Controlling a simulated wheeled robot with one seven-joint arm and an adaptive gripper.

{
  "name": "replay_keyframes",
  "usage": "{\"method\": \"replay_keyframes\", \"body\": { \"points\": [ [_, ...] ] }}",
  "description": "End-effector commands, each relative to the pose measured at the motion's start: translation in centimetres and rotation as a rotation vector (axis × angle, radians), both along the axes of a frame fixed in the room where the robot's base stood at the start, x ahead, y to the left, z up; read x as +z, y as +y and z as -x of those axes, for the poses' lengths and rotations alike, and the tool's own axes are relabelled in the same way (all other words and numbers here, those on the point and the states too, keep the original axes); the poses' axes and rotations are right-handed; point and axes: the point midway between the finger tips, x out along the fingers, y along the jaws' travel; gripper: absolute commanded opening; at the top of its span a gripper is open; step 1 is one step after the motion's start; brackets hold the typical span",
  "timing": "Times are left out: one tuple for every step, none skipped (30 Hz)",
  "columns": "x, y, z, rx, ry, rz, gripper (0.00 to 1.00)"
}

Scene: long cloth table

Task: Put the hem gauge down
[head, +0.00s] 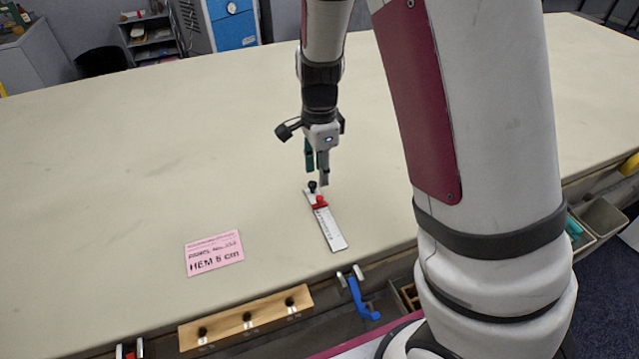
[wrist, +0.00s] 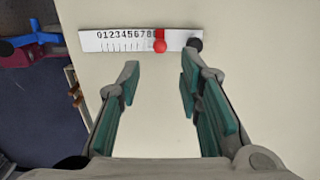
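The hem gauge (head: 328,225) is a flat white ruler with a red slider and a black knob at one end. It lies on the cloth table near the front edge. In the wrist view the gauge (wrist: 115,40) lies across the top, with black numbers on it and its red slider near the 8. My gripper (head: 317,182) is at the gauge's black-knob end in the head view. In the wrist view my gripper (wrist: 160,72) has its green-padded fingers wide apart, with only bare table between them. The gauge is beyond the fingertips, not between them.
A pink card (head: 214,253) reading "HEM 5 cm" lies left of the gauge. A wooden strip with black knobs (head: 246,319) and a blue clamp handle (head: 360,298) are at the front edge. Grey bins (head: 603,217) hang at the right. The table's left and back are clear.

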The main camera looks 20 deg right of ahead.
Motion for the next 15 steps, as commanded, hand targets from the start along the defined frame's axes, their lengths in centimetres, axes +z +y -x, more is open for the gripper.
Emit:
{"method": "replay_keyframes", "body": {
  "points": [
    [0.8, 0.0, -0.1, 0.002, -0.003, 0.0, 0.33],
    [1.1, 0.0, 0.0, 0.002, -0.002, 0.0, 0.33],
    [1.5, 0.0, 0.0, 0.001, -0.002, 0.0, 0.33],
    [1.8, 0.0, 0.0, 0.0, -0.002, 0.0, 0.33],
    [2.0, 0.0, 0.0, 0.0, -0.001, 0.0, 0.33],
    [2.2, 0.0, 0.0, 0.001, 0.0, 0.0, 0.33],
    [2.5, 0.0, 0.1, 0.005, -0.001, -0.001, 0.33],
    [2.7, 0.0, 0.1, 0.012, -0.004, -0.004, 0.33],
    [3.2, 0.1, 0.3, 0.028, -0.009, -0.009, 0.33],
    [3.7, 0.1, 0.4, 0.046, -0.015, -0.015, 0.33],
    [4.3, 0.2, 0.6, 0.069, -0.023, -0.023, 0.33],
    [5.3, 0.3, 1.0, 0.109, -0.036, -0.034, 0.33],
    [6.1, 0.4, 1.4, 0.145, -0.047, -0.042, 0.33],
    [6.9, 0.5, 1.9, 0.188, -0.06, -0.051, 0.33],
    [8.2, 0.6, 2.5, 0.249, -0.082, -0.06, 0.33]
  ]
}}
